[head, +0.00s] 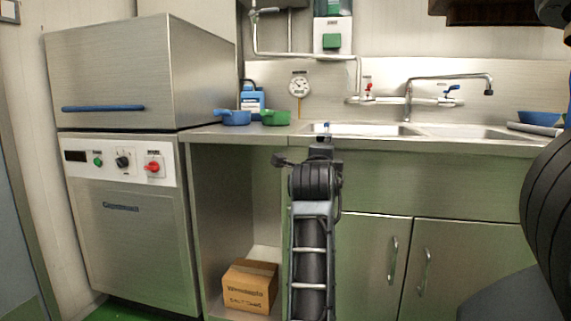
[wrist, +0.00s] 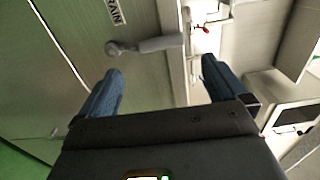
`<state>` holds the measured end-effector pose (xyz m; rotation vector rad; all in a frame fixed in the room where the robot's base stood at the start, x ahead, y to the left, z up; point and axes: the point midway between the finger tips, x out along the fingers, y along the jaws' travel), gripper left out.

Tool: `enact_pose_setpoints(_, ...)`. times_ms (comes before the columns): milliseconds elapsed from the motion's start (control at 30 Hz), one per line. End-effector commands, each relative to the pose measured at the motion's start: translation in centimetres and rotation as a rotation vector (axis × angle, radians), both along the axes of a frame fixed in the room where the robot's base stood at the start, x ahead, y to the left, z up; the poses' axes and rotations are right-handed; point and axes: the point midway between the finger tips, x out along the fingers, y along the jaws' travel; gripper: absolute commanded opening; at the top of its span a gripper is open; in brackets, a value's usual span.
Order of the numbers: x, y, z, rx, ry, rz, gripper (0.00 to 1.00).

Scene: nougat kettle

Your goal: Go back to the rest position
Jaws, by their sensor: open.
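My gripper (wrist: 160,76) is open in the wrist view, with its two blue fingers spread apart and nothing between the tips. A grey lever (wrist: 155,44) with a round end lies beyond the fingertips, apart from them. A label reading "DRAIN" (wrist: 115,11) is on the metal panel beside it. In the head view my arm rises in the middle, and my gripper (head: 322,138) is small and dark in front of the counter edge below the sink. Its fingers are hard to make out there, and the lever cannot be made out in that view.
A steel kettle cabinet (head: 130,75) with a blue handle and red knob stands at left. Blue (head: 233,117) and green (head: 275,117) scoops and a blue bottle (head: 252,100) stand on the counter. A carton (head: 250,286) sits in the open bay. The sink (head: 370,129) has a faucet (head: 440,78).

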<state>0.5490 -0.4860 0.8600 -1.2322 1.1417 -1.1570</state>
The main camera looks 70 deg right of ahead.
Motion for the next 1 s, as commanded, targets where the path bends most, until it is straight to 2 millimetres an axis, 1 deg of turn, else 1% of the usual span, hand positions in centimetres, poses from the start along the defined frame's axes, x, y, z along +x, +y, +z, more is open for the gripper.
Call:
enact_pose_setpoints(300,0.2,0.1,-0.2,-0.005,0.016,0.008,0.99)
enact_pose_setpoints(367,0.7,0.5,-0.5,-0.019,0.049,0.027,0.99)
enact_pose_setpoints(467,2.1,1.8,-1.7,-0.062,0.159,0.088,0.99)
enact_pose_setpoints(567,4.1,4.2,-3.6,-0.129,0.321,0.183,0.99)
enact_pose_setpoints(667,6.0,7.0,-6.0,-0.209,0.486,0.287,0.99)
enact_pose_setpoints(700,6.7,8.3,-7.0,-0.241,0.546,0.33,0.99)
enact_pose_setpoints(767,7.5,10.2,-8.5,-0.29,0.635,0.395,0.99)
enact_pose_setpoints(867,8.4,13.6,-11.2,-0.373,0.769,0.499,0.99)
enact_pose_setpoints(900,8.7,15.1,-12.3,-0.406,0.82,0.541,0.99)
enact_pose_setpoints(967,8.8,17.3,-14.0,-0.458,0.889,0.605,0.99)
enact_pose_setpoints(1000,8.8,18.8,-15.1,-0.491,0.931,0.646,0.99)
